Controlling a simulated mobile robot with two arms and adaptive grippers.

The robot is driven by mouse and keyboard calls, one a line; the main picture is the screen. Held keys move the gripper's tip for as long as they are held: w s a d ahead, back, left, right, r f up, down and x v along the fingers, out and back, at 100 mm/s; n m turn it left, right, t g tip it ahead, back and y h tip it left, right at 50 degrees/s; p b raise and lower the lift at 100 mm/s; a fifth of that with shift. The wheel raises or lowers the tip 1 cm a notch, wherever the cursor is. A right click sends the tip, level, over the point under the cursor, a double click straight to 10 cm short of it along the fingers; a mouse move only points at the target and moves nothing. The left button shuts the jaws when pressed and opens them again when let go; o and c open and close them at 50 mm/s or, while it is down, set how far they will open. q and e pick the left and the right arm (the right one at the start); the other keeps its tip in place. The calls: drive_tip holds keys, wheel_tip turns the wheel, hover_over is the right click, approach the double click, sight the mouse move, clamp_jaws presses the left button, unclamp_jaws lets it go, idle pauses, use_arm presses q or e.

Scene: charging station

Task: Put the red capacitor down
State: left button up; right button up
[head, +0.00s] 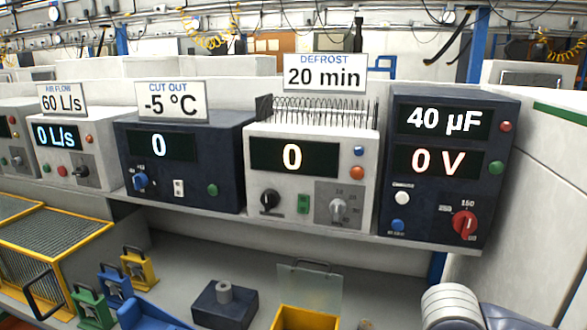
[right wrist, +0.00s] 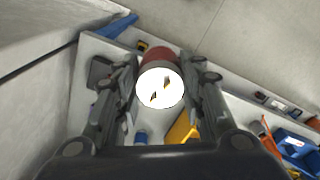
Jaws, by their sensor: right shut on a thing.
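In the right wrist view, the red capacitor (right wrist: 158,54) shows its red side and a round white end (right wrist: 160,86) with two small terminals, facing the camera. My right gripper (right wrist: 160,78) is shut on it, one finger at each side. What lies directly beneath the capacitor is hidden, and I cannot tell whether it touches anything. The capacitor cannot be made out in the head view. My left gripper is in neither view.
The grey bench (head: 385,285) holds a dark block with a grey cylinder (head: 224,305), a yellow bin (head: 305,318) and a clear panel (head: 310,285). Green, blue and yellow handled pieces (head: 138,268) stand at left. Instruments, including a 40 µF unit (head: 448,165), line the shelf above.

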drive_tip(key=shift+d+r+m, duration=0.1)
drive_tip(key=shift+r+m, duration=0.5)
drive_tip(key=shift+m, duration=0.6)
drive_tip(key=shift+f+n, duration=0.4)
drive_tip(key=shift+n, duration=0.1)
drive_tip(key=f+n, duration=0.2)
drive_tip(key=n, duration=0.1)
drive_tip(key=f+n, duration=0.1)
drive_tip(key=n, duration=0.2)
drive_tip(key=a+f+n+b, duration=0.1)
drive_tip(key=f+n, duration=0.1)
drive_tip(key=n, duration=0.1)
drive_tip(key=shift+s+f, duration=0.25)
drive_tip(key=shift+f, duration=0.05)
wheel_tip(320, 180, down, 8)
drive_tip(key=s+a+n, duration=0.1)
drive_tip(key=n, duration=1.2)
drive_tip(key=shift+s+r+n+b, duration=0.25)
drive_tip(key=shift+n+b, duration=0.15)
drive_tip(key=shift+b, duration=0.05)
drive_tip(key=shift+w, duration=0.1)
